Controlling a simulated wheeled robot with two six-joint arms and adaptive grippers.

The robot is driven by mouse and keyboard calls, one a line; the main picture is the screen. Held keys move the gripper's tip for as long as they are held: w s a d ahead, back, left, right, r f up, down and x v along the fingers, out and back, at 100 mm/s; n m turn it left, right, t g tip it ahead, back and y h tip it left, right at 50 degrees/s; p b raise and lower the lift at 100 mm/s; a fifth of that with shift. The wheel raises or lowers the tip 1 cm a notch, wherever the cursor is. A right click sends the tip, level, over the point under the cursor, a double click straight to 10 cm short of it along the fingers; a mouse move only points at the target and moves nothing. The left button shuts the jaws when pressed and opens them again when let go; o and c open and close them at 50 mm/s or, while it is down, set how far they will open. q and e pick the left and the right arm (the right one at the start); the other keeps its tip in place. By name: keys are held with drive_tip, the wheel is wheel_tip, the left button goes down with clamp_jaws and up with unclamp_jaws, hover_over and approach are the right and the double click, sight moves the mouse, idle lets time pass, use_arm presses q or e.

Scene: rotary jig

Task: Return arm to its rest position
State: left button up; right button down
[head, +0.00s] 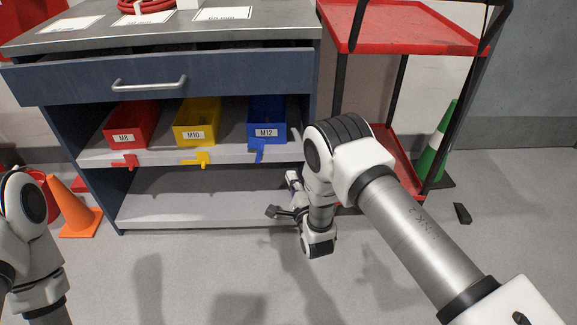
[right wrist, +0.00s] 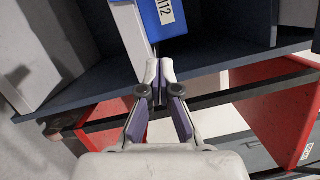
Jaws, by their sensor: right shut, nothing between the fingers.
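My right gripper (head: 273,211) is in front of the lower shelf opening of the workbench (head: 222,75), below the blue bin (head: 265,120) and apart from it. In the right wrist view its fingers (right wrist: 160,72) are together, with nothing between them. The blue bin, labelled M12, also shows at the top of that view (right wrist: 165,18), beyond the fingertips. My right arm comes in from the lower right, bent at the elbow. Part of my left arm shows at the left edge of the head view; its gripper is out of view.
A red bin (head: 130,124) labelled M8 and a yellow bin (head: 197,122) labelled M10 share the upper shelf with the blue bin. A red cart (head: 400,28) stands at right, near a green cone (head: 433,150). An orange cone (head: 76,210) stands at left. The lower shelf is empty.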

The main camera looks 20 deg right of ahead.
idle(0.4)
drive_tip(key=s+d+f+n+g, duration=0.2)
drive_tip(key=s+f+n+g, duration=0.15)
drive_tip(key=s+f, duration=0.4)
drive_tip(key=s+d+f+n+g, duration=0.2)
drive_tip(key=s+f+g, duration=0.25)
drive_tip(key=s, duration=0.55)
drive_tip(key=s+a+f+n+g, duration=0.1)
drive_tip(key=s+n+g, duration=0.4)
drive_tip(key=s+n, duration=0.5)
drive_tip(key=s+f+n+g, duration=0.2)
drive_tip(key=s+n+g, duration=0.4)
drive_tip(key=s, duration=0.8)
wheel_tip(320, 180, up, 34)
drive_tip(key=p, duration=3.3)
drive_tip(key=shift+m+y, duration=0.3)
drive_tip(key=shift+m, duration=0.05)
drive_tip(key=shift+a, duration=0.1)
